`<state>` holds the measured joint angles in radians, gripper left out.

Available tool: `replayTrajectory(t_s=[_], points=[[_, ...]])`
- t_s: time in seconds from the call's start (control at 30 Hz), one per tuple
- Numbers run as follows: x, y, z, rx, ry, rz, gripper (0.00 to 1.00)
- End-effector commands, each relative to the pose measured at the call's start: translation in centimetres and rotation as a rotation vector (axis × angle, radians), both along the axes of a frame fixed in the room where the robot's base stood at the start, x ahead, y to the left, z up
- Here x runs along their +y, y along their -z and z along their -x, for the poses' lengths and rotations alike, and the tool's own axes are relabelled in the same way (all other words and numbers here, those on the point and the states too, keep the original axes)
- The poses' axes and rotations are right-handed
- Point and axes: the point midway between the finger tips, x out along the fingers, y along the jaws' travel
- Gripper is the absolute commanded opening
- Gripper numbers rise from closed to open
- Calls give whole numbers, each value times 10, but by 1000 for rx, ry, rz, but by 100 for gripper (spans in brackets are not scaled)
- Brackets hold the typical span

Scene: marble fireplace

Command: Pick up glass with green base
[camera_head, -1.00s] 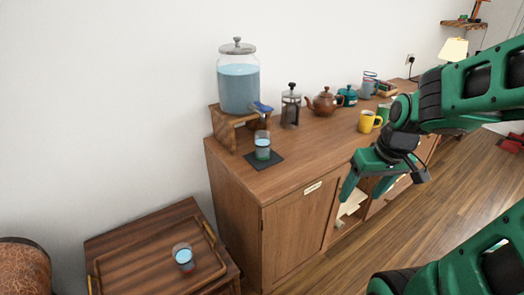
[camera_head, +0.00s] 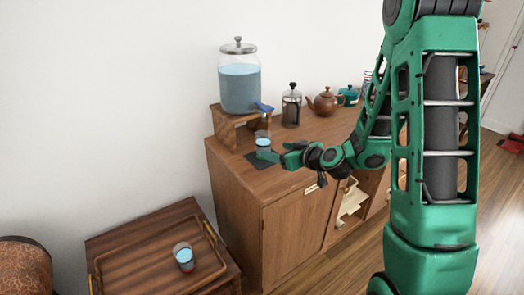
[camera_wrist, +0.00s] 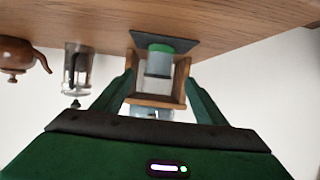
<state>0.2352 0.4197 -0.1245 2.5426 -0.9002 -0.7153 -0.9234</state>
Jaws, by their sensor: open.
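The glass with the green base (camera_head: 263,138) stands upright on a dark square mat (camera_head: 256,164) on the wooden sideboard, below the dispenser tap. My gripper (camera_head: 277,154) is open beside it, and a green finger covers the glass's lower part in the head view. The wrist view is upside down. There the glass (camera_wrist: 159,62), with its green base uppermost, shows in the gap between my two open fingers (camera_wrist: 160,82). I cannot tell how far the fingertips reach around it. Nothing is held.
A large water dispenser (camera_head: 239,85) on a wooden stand (camera_head: 224,125) is close behind the glass. A French press (camera_head: 291,106) and brown teapot (camera_head: 325,102) stand to the right. Another glass (camera_head: 184,257) with a reddish base sits on a tray on the low table.

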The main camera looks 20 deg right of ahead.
Motion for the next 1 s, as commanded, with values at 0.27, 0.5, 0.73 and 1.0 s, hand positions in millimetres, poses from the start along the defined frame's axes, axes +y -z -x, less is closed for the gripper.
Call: replayTrajectory(t_s=[0.27, 0.5, 0.73, 1.0], points=[[12, 15, -35, 0, -2, 1, 66], [16, 20, -48, -1, 0, 1, 66], [24, 32, -77, 0, -2, 1, 66], [27, 37, -90, 0, 1, 0, 66]])
